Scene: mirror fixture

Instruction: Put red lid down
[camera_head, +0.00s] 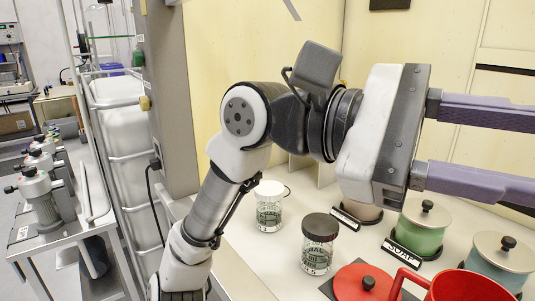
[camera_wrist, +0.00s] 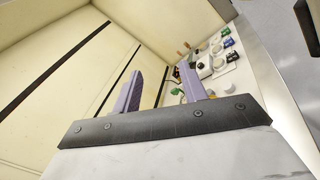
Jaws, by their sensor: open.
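The red lid (camera_head: 360,285), a flat disc with a small round knob, lies at the bottom of the head view with its knob up. A dark edge shows beside it, and the picture's lower border cuts it off. A red vessel (camera_head: 468,288) with a loop handle stands right of it, also cut off. My gripper (camera_head: 525,152) is up and to the right of the lid, apart from it. Its two purple fingers are spread and point right, with their tips out of the head view. In the wrist view, the fingers (camera_wrist: 160,76) are apart with nothing between them.
A dark-lidded glass jar (camera_head: 318,243) stands close behind the red lid, and a white-lidded jar (camera_head: 269,205) is farther back. A green canister (camera_head: 420,227) and a pale blue canister (camera_head: 500,262) stand right. A cream wall (camera_head: 270,60) closes the back.

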